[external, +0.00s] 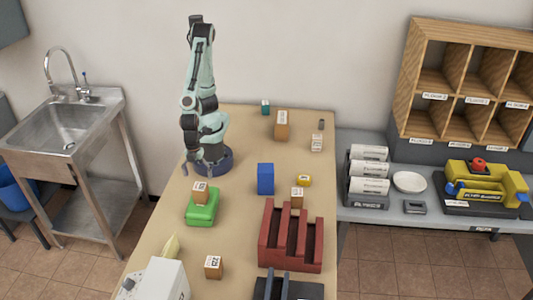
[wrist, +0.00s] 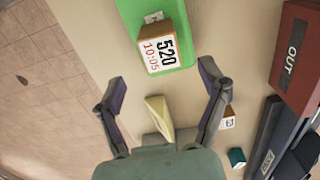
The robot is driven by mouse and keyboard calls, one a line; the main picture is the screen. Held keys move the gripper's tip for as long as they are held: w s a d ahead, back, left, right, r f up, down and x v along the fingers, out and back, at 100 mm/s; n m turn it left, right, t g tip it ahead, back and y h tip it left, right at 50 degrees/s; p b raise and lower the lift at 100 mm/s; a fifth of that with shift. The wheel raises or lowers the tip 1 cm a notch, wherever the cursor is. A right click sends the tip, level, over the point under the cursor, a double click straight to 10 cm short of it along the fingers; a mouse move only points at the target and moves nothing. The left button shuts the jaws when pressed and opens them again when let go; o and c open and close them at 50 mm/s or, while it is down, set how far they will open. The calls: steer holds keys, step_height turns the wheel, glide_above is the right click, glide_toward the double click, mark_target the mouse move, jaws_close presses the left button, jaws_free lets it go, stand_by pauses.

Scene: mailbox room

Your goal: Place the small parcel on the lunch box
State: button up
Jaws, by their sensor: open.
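A green box with rounded edges, which looks like the lunch box (external: 203,213), sits on the left part of the table; it also shows in the wrist view (wrist: 132,14). A small brown parcel (external: 200,197) with a white label rests on top of it. In the wrist view this parcel (wrist: 161,49) shows "520" and "10:05". My gripper (wrist: 163,80) is open, with nothing between its fingers that I can see held. In the external view my gripper (external: 187,170) hangs above the table's left edge, behind the green box and apart from it.
Other brown parcels stand at the front (external: 213,267), centre (external: 297,197) and back (external: 282,126). A white device (external: 165,281) is at the front left.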

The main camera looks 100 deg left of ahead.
mark_target(200, 186)
steer(key=shift+r, duration=1.85)
steer(key=w+a+r+n+t+y, duration=0.1)
steer(key=w+a+r+n, duration=0.1)
steer(key=w+a+n, duration=0.6)
steer(key=w+a+r+n+g, duration=0.1)
steer(key=a+r+n, duration=0.2)
steer(key=a+n, duration=0.8)
steer(key=a, duration=0.8)
steer(key=shift+a, duration=0.35)
